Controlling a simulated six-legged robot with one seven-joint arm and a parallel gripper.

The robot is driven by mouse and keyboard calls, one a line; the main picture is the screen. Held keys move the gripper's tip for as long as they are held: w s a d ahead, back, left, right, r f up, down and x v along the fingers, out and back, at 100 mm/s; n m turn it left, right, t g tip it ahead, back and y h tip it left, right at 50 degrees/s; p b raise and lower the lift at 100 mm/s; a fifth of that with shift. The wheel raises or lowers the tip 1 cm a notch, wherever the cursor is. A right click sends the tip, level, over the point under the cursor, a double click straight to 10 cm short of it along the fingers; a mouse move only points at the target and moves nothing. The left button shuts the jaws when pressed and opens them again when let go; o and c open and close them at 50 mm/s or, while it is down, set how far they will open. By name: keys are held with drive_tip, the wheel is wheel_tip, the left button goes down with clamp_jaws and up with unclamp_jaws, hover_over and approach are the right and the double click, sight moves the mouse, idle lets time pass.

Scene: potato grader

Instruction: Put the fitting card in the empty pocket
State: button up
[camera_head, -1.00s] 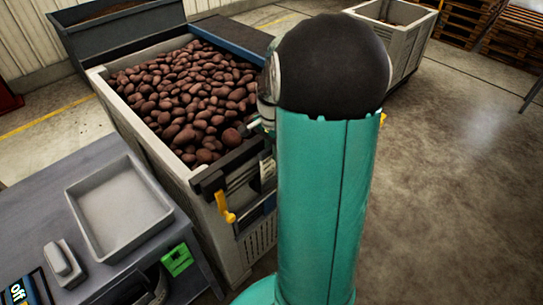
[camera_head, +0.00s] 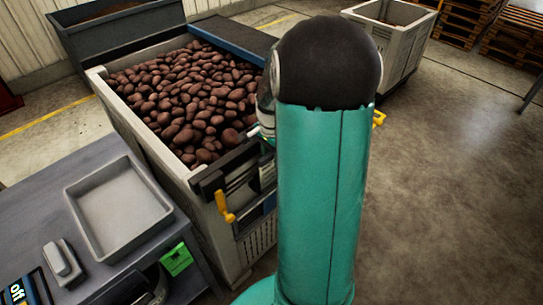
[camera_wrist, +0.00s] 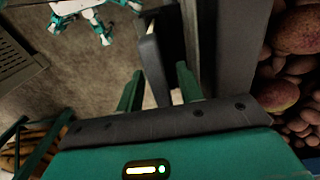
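My gripper shows in the wrist view (camera_wrist: 157,85), with two green fingers standing apart. A dark grey upright part (camera_wrist: 153,68) with a pale thin edge lies beyond and between the fingers; I cannot tell whether they touch it. In the head view my arm hides most of the gripper, at the front right corner of the potato bin (camera_head: 138,140). A pale card-like patch (camera_head: 267,173) shows on the bin's dark front frame, partly behind my arm. A bright green piece (camera_head: 177,259) is at the table's right side. I cannot make out which card fits or which pocket is empty.
The bin is full of potatoes (camera_head: 190,95) and has a yellow handle (camera_head: 225,207) on its front. The grey table (camera_head: 30,215) carries a shallow tray (camera_head: 165,213) and a small grey block (camera_head: 62,262). Another bin (camera_head: 408,45) stands behind.

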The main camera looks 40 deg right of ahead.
wheel_tip(320, 180, up, 12)
drive_tip(key=s+a+r+n+t+h, duration=0.1)
drive_tip(key=a+r+n, duration=0.25)
drive_tip(key=a, duration=0.35)
drive_tip(key=s+a+r+n+t, duration=0.1)
drive_tip(key=a+r+n, duration=0.25)
drive_tip(key=a, duration=0.45)
drive_tip(key=s+a+n+t+y, duration=0.1)
drive_tip(key=s+a+n+t, duration=0.2)
drive_tip(key=s+a+n, duration=0.5)
drive_tip(key=a+n, duration=0.2)
drive_tip(key=a, duration=0.2)
drive_tip(key=shift+s+r+n+t, duration=0.2)
drive_tip(key=shift+s+n+t, duration=0.1)
drive_tip(key=shift+s, duration=0.05)
drive_tip(key=shift+a, duration=0.2)
